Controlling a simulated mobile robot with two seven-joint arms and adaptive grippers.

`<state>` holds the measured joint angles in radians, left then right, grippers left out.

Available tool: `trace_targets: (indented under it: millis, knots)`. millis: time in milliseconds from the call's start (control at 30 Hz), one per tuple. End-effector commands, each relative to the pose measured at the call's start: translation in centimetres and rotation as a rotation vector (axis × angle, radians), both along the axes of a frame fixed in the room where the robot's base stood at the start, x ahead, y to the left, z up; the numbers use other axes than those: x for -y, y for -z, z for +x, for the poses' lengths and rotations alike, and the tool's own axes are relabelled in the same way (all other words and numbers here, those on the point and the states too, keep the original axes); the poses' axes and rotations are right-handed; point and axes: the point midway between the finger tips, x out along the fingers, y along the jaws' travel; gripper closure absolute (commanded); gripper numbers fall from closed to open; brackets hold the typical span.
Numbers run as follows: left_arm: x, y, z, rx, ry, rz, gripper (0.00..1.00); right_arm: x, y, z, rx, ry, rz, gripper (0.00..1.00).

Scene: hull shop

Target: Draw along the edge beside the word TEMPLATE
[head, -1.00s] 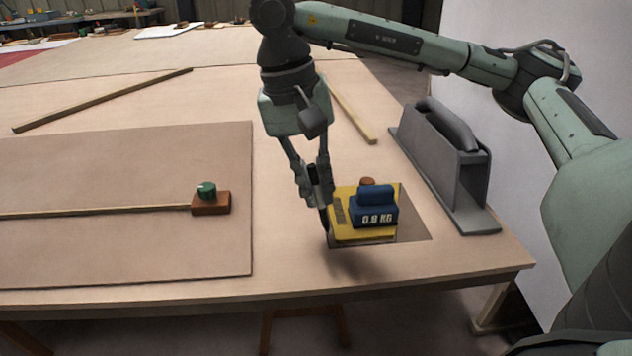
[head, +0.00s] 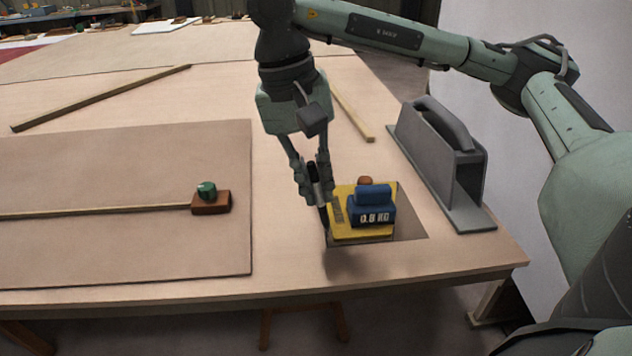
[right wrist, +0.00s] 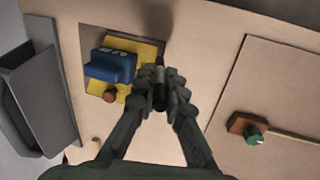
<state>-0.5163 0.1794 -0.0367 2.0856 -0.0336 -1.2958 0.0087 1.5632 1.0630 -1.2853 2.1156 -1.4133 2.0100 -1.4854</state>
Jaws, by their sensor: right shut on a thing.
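My right gripper (head: 316,184) is shut on a dark pen-like marker (right wrist: 160,92), held at the left edge of a yellow template (head: 345,233). Lettering runs along that left side, too small to read for sure. The marker's tip is low by the edge; I cannot tell whether it touches the sheet. A blue weight (head: 373,207) marked 0.8 KG sits on the template, with a brown knob (head: 365,181) behind it. The template lies on a darker square sheet (head: 412,224), which shows on its right. My left gripper is not in view.
A grey handled block (head: 442,150) stands right of the template. At left, a large brown panel (head: 120,165) carries a thin strip and a brown block with a green knob (head: 210,200). Wooden strips lie farther back. The table's front edge is close.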

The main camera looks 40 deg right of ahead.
Motion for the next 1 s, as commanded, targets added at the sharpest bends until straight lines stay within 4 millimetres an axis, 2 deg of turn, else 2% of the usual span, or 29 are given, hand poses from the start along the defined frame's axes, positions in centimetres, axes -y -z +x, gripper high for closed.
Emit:
trace_targets:
  millis: [33,400,600,1000]
  knots:
    - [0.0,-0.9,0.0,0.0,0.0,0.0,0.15,0.0,-0.9,0.0,0.0,0.0,0.0,1.0]
    - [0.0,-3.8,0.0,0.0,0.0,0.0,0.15,0.0,-3.7,0.0,0.0,0.0,0.0,1.0]
    - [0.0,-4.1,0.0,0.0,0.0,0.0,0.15,0.0,-4.3,0.0,0.002,0.001,0.0,1.0]
    - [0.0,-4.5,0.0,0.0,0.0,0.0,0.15,0.0,-8.9,0.1,0.006,0.0,0.0,1.0]
